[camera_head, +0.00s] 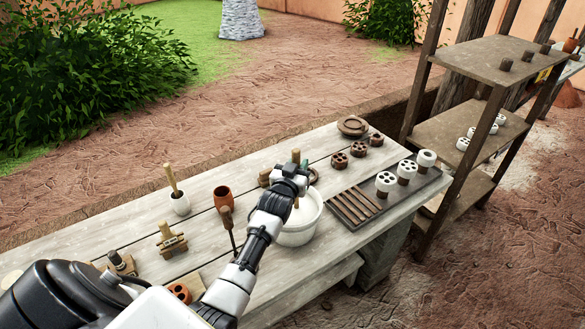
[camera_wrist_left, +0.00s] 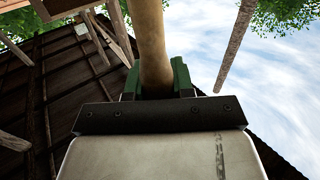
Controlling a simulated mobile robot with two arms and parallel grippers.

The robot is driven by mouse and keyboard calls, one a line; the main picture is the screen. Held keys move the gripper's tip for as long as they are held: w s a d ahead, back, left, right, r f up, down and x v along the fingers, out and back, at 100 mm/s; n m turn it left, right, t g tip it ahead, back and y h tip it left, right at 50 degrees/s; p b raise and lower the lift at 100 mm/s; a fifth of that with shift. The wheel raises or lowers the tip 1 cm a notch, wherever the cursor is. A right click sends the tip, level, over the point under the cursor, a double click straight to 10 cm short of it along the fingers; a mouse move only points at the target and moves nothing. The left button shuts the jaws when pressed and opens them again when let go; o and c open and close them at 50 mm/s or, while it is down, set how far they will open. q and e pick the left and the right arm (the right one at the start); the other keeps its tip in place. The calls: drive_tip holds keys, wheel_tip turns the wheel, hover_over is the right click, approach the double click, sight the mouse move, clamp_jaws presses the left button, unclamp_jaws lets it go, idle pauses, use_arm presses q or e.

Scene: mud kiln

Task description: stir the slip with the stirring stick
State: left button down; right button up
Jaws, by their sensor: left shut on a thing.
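A white bucket (camera_head: 301,226) stands on the wooden table; the slip inside is mostly hidden by my gripper and arm. My left gripper (camera_head: 296,178) is over the bucket, shut on the stirring stick (camera_head: 296,156), whose top pokes up above the fingers. In the left wrist view the stick (camera_wrist_left: 152,45) stands between the green fingers (camera_wrist_left: 155,78). Whether the stick's lower end is in the slip is hard to tell. My right gripper is not in view.
A wooden shelf (camera_head: 490,60) stands beyond the table's right end.

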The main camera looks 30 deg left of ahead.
sight(295, 149)
use_arm(q)
drive_tip(key=r+p, duration=0.2)
drive_tip(key=s+r+p, duration=0.1)
drive_tip(key=r, duration=0.1)
drive_tip(key=shift+s+a+r, duration=0.1)
drive_tip(key=shift+a, duration=0.25)
drive_tip(key=shift+r+p, duration=0.25)
drive_tip(key=shift+p, duration=0.05)
drive_tip(key=shift+w+r+p, duration=0.2)
drive_tip(key=shift+r+p, duration=0.35)
drive_tip(key=shift+p, duration=0.05)
drive_tip(key=shift+s+r+p, duration=0.1)
drive_tip(key=shift+r+p, duration=0.6)
drive_tip(key=shift+r, duration=0.2)
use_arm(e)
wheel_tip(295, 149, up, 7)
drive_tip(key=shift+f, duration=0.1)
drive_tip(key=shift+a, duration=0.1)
